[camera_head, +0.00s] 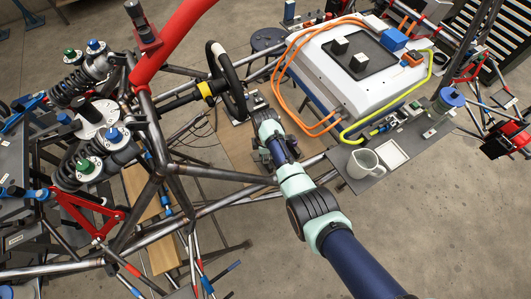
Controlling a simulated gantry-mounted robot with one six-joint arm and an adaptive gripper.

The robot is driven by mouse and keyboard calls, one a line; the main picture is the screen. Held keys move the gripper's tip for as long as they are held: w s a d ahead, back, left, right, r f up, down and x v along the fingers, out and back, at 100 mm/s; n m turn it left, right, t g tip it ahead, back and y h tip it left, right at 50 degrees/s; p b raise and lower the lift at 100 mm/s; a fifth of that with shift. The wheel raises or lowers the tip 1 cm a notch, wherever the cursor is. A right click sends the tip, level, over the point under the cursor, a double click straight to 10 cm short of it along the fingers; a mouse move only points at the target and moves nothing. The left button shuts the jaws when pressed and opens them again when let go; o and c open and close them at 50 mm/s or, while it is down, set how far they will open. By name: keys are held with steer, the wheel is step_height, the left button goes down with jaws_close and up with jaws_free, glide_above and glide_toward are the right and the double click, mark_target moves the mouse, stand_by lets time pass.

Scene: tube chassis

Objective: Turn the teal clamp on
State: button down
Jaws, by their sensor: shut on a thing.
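My arm reaches up from the bottom right to the middle of the view. My gripper (260,157) shows only as a small dark shape beside the pale wrist joint, at the chassis tubes below the steering wheel. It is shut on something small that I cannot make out. The wrist hides most of the fingers. I cannot pick out the teal clamp; the pale green parts in the middle belong to my own arm. The tube chassis (150,170) fills the left and middle with grey steel tubes.
A steering wheel (229,82) stands just above my wrist. A white box (345,68) with orange cables (289,62) and a yellow-green hose (405,92) is at the upper right. A mug (362,163) and a white tray (391,153) sit right of my arm. The floor at lower right is clear.

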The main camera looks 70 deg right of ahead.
steer(key=shift+n+p, duration=0.3)
steer(key=shift+n, duration=1.9)
steer(key=c, duration=0.8)
jaws_free()
steer(key=shift+c, duration=0.2)
steer(key=shift+r, duration=0.1)
step_height(320, 180, up, 12)
